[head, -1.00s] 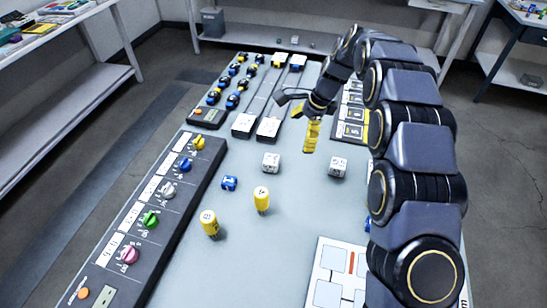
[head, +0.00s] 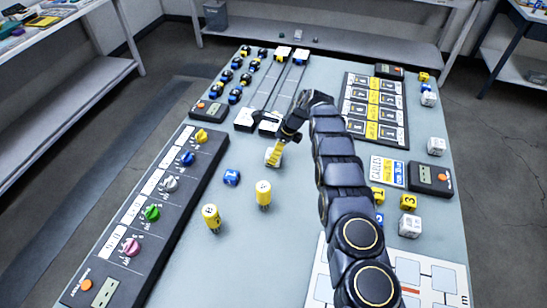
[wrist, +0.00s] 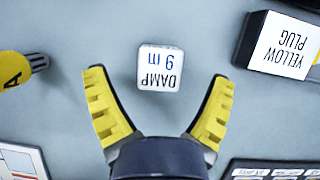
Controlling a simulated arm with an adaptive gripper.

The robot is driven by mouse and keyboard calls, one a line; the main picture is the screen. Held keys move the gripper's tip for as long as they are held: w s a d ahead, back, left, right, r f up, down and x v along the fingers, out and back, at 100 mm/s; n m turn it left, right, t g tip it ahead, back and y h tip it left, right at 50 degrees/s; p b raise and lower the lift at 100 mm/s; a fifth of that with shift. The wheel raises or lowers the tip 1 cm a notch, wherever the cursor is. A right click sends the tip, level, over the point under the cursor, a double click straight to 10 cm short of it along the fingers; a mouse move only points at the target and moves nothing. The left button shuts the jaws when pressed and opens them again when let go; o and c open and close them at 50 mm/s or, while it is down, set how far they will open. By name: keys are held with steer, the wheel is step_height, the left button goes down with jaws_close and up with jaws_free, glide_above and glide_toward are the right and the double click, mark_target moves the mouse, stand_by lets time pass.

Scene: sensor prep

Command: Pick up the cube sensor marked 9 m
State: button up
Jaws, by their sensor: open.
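The white cube sensor marked "DAMP 9 m" (wrist: 160,68) lies on the grey table in the wrist view, its lettering upside down. My gripper (wrist: 158,78) is open, with one yellow ribbed finger to each side of the cube. The cube sits between and slightly beyond the fingertips, with a gap on both sides and nothing held.
A dial panel (head: 150,212) runs along the left edge. A white "YELLOW PLUG" block (wrist: 282,47) is right of the cube in the wrist view.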

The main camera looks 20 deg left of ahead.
steer(key=shift+d+x, duration=0.15)
steer(key=shift+x, duration=0.9)
steer(key=shift+d+x, duration=0.15)
steer(key=shift+x, duration=0.95)
steer(key=c, duration=1.2)
